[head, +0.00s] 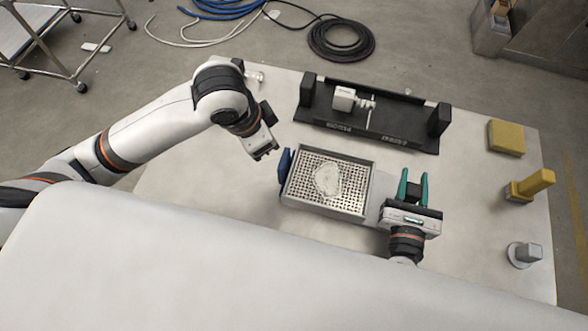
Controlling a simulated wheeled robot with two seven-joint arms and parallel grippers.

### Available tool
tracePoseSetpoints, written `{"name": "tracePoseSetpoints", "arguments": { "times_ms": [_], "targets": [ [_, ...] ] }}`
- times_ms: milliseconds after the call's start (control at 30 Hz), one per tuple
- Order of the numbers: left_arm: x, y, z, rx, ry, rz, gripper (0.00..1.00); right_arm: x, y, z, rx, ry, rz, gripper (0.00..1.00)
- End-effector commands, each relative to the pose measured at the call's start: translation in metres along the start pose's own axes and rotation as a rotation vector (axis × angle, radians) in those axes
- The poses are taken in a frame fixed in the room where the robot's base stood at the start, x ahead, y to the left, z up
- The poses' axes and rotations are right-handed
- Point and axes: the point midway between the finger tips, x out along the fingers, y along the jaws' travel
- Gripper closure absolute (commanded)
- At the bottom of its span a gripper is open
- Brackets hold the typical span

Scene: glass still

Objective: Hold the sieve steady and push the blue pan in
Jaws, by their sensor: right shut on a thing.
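The sieve (352,202) is a rectangular metal box with a perforated floor and a patch of white powder on it, standing on the table. The blue pan (285,166) shows only as a blue end sticking out at the sieve's left side; the rest is hidden. My right gripper (412,204) is shut at the sieve's right end, where a pale plate reaches it; the grip itself is hard to see.
A black rack (368,125) with a small white device (344,99) stands behind the sieve. A yellow block (506,138), a yellow-handled tool (532,185) and a grey knob-like piece (524,255) are at the right. The table left of the sieve is clear.

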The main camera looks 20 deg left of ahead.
Motion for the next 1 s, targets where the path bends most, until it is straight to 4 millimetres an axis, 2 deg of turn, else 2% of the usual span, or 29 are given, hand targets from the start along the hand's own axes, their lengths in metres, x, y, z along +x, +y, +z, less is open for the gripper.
{"name": "tracePoseSetpoints", "arguments": {
  "times_ms": [400,433,567,1000],
  "targets": [
    [0.0006,-0.0002,-0.0001,0.000,0.000,0.000,1.00,-0.0008,-0.0001,0.0030,-0.001,-0.006,-0.002,1.00],
    [0.0006,-0.0002,-0.0001,0.000,0.000,0.000,1.00,-0.0008,-0.0001,0.0030,-0.001,-0.006,-0.002,0.66],
    [0.0005,-0.0002,-0.0001,0.000,0.000,0.000,1.00,-0.0006,0.0000,0.0022,-0.001,-0.004,-0.001,0.45],
    [0.0003,-0.0001,0.0000,0.000,0.000,0.000,1.00,-0.0001,0.0000,0.0004,0.000,-0.001,0.000,0.44]
  ]
}}
